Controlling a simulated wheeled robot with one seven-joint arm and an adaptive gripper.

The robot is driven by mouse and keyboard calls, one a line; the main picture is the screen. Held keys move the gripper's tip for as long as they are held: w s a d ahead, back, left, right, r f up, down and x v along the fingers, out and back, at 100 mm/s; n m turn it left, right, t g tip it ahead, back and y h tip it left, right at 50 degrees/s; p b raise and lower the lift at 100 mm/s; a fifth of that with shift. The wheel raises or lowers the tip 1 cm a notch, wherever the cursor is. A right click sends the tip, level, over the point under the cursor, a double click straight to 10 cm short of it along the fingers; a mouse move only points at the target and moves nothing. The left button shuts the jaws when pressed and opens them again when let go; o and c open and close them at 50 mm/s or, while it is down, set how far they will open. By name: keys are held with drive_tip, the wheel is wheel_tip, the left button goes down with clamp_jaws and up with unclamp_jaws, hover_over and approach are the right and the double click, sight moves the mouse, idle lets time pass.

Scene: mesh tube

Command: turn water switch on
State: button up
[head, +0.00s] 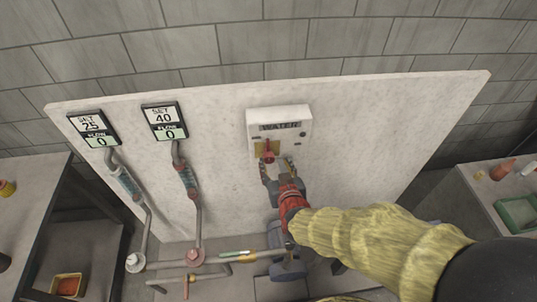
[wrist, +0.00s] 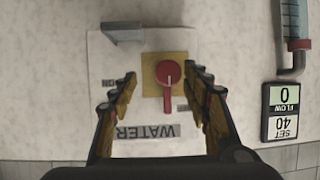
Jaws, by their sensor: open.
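The white water box (head: 279,119), labelled WATER, is fixed on the pale panel. Its red switch (head: 268,156) sits on a yellow plate; in the wrist view, which shows the box upside down, the switch (wrist: 168,76) has a round hub and a handle pointing toward the WATER label. My gripper (head: 279,169) is just in front of the box. In the wrist view my gripper (wrist: 161,75) is open, with one finger on each side of the switch and gaps between. Small lettering beside the plate is partly hidden by the fingers.
Two flow displays, reading SET 25 (head: 94,128) and SET 40 (head: 164,120), both show FLOW 0. Pipes (head: 200,230) run below them. Tables stand left (head: 35,185) and right (head: 475,195). The panel right of the box is bare.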

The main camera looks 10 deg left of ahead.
sight(269, 161)
drive_tip(key=f+t, duration=0.1)
drive_tip(key=s+a+f+n+t, duration=0.1)
drive_tip(key=shift+s+a+f+t, duration=0.2)
drive_tip(key=shift+s+t, duration=0.1)
drive_tip(key=shift+t, duration=0.1)
drive_tip(key=shift+w+a+r+n+t, duration=0.15)
drive_tip(key=shift+w+a+t, duration=0.15)
drive_tip(key=shift+w, duration=0.65)
drive_tip(key=shift+w+a+r+n+t, duration=0.15)
drive_tip(key=shift+w+t, duration=0.3)
drive_tip(key=shift+w, duration=0.55)
drive_tip(key=shift+w+a+r+t, duration=0.25)
drive_tip(key=shift+w+t, duration=0.1)
drive_tip(key=shift+w, duration=0.6)
drive_tip(key=shift+c, duration=1)
drive_tip(key=c, duration=1)
